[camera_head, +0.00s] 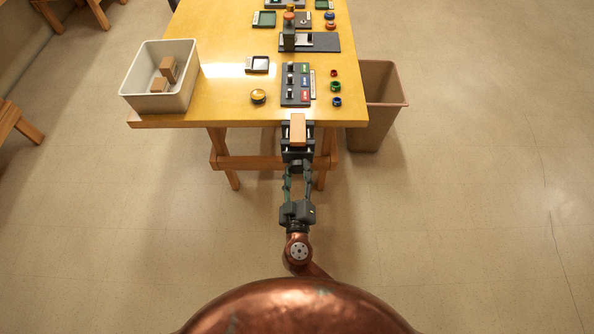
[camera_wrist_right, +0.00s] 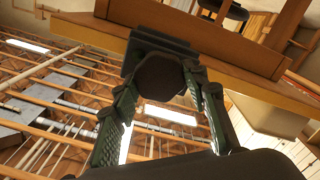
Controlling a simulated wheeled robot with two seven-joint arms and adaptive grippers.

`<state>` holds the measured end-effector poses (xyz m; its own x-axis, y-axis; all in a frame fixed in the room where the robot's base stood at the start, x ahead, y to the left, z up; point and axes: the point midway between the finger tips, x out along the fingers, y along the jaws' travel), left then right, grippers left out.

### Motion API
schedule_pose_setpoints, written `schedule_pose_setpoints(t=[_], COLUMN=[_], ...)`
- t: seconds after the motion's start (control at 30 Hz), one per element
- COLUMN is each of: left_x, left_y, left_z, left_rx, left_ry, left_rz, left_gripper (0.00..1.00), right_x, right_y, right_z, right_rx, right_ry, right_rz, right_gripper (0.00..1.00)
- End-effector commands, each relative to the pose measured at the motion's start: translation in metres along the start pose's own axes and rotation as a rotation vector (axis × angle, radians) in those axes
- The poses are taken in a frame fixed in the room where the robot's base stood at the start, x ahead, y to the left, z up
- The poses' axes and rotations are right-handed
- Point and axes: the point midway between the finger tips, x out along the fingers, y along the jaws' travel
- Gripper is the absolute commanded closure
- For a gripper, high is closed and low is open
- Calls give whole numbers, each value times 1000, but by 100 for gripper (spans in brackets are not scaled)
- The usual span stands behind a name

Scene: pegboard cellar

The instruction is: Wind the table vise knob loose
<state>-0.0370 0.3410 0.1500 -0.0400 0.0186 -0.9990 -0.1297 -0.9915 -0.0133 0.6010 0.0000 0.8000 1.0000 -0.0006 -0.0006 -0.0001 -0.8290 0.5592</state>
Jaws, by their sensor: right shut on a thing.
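The dark table vise (camera_head: 297,154) is fixed at the front edge of the yellow table, with a light wooden block (camera_head: 298,130) in its jaws. My right gripper (camera_head: 297,172) reaches the vise from the front. In the right wrist view the dark, many-sided knob (camera_wrist_right: 160,76) sits between the two green-padded fingers of this gripper (camera_wrist_right: 165,88), which are shut on it. The knob is mostly hidden in the head view. The vise body (camera_wrist_right: 155,45) shows just beyond the knob in the wrist view. My left gripper is not in view.
On the yellow table (camera_head: 215,105), a white bin (camera_head: 135,100) holds wooden blocks at the left. A switch panel (camera_head: 297,85), a yellow button (camera_head: 258,96) and small coloured rings stand behind the vise. A brown waste bin (camera_head: 385,100) stands right of the table. The floor in front is clear.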

Motion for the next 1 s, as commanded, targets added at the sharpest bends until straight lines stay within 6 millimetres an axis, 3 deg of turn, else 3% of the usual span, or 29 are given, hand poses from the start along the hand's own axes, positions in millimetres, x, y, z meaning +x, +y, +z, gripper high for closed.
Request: schedule_pose_setpoints(t=[1.0], left_x=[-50], left_y=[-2], left_z=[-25], left_rx=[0], left_ry=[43], left_rz=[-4], left_gripper=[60], right_x=[0], right_y=[-1], right_z=[-3], right_rx=[-969], right_ry=[3], right_rz=[1], right_gripper=[83])
